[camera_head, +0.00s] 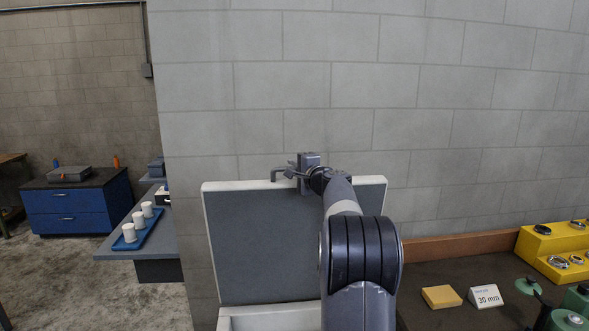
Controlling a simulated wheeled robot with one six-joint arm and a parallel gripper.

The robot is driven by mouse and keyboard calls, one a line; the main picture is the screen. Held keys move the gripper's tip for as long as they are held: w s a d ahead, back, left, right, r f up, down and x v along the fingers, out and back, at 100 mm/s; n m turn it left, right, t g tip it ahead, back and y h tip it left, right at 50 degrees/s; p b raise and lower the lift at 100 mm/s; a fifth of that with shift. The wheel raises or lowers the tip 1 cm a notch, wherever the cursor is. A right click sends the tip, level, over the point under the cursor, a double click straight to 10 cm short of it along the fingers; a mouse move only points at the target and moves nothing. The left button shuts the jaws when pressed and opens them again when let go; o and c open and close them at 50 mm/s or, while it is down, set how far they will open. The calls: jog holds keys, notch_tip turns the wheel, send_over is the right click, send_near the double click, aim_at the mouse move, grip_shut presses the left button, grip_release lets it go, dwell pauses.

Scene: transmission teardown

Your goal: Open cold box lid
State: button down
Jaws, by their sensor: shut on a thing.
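The cold box lid (262,245) stands raised, nearly upright against the block wall, its dark grey inner face toward me and its pale rim around it. A grey handle (279,174) shows at the lid's top edge. My gripper (297,173) is at that top edge, shut on the handle. My arm hides the right part of the lid. The pale rim of the cold box (268,318) shows below the lid at the bottom of the picture; its inside is mostly out of view.
A dark bench (430,275) at the right holds a yellow block (441,297), a "30 mm" sign (487,296), a yellow rack (555,252) with rings and green parts. At the left, a grey table holds a blue tray (143,232) with white cups. A blue cabinet (78,207) stands behind.

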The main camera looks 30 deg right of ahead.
jog(key=shift+f, duration=0.1)
jog(key=shift+s+f+b, duration=0.15)
jog(key=shift+s+b, duration=0.05)
jog(key=shift+b, duration=0.35)
jog(key=shift+s+a+f+b, duration=0.2)
jog(key=shift+s+b, duration=0.25)
jog(key=shift+b, duration=0.65)
jog(key=s+a+t+b, duration=0.1)
jog(key=s+a+b, duration=0.2)
jog(key=b, duration=0.9)
jog(key=s, duration=0.3)
jog(key=shift+s+a+f+n+t, duration=0.2)
jog(key=shift+s+f+n+t, duration=0.1)
jog(key=shift+s+n, duration=0.1)
